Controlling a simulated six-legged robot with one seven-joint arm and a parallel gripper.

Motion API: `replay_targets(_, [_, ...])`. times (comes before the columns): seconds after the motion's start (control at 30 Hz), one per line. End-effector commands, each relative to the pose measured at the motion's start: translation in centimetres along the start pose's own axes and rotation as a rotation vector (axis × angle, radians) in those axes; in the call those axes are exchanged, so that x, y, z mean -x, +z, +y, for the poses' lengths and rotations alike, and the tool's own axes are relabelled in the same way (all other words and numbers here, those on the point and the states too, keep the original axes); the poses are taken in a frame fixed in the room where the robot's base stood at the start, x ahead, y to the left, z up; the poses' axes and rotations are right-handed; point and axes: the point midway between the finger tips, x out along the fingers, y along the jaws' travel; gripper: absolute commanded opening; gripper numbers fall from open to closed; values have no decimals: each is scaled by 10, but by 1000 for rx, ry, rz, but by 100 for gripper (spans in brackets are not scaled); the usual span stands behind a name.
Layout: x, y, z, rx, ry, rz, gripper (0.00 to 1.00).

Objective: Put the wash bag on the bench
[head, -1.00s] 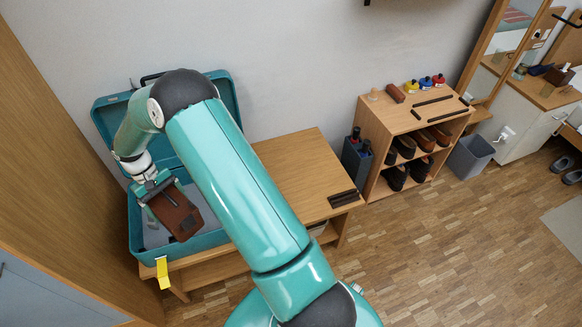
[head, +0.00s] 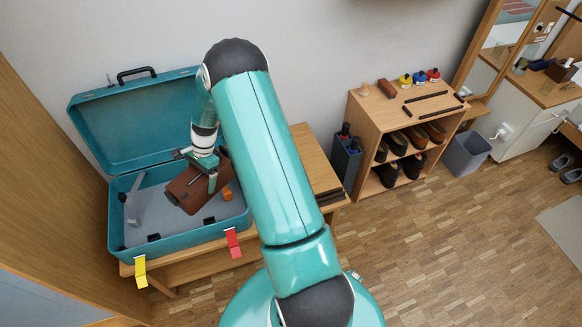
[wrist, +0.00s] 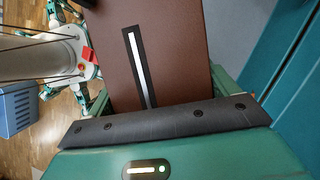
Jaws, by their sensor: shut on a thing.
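The brown wash bag (head: 186,190) is in my gripper (head: 204,172), above the inside of the open teal suitcase (head: 180,237). It is tilted in the head view. In the wrist view the bag (wrist: 165,50) fills the middle, with a dark strip and a white line on its face, behind the dark jaw edge (wrist: 165,120). The wooden bench (head: 309,150) carries the suitcase on its left part. My arm hides much of the bench's middle.
The suitcase lid (head: 135,120) stands open against the wall. An orange item (head: 227,194) lies in the case. Yellow (head: 140,271) and red (head: 233,243) tags hang at its front. A shoe rack (head: 400,140) stands right of the bench. Dark strips (head: 328,197) lie on the bench's right end.

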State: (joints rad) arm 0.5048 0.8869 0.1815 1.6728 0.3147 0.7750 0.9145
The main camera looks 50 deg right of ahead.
Motion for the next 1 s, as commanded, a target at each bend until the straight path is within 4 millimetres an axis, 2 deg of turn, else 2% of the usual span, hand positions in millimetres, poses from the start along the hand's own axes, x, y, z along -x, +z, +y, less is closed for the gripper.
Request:
replay_targets(0.03, [6,-23,8,-151,-59,2,53])
replay_targets(0.2, [22,-90,39,-637,-259,3,53])
replay_targets(0.3, [28,-125,66,-888,-362,3,53])
replay_targets(0.43, [33,-161,105,-1168,-477,1,53])
replay_targets(0.7, [35,-192,152,-1444,-594,-2,53])
replay_targets(1.0, [34,-204,180,-1587,-651,-2,53])
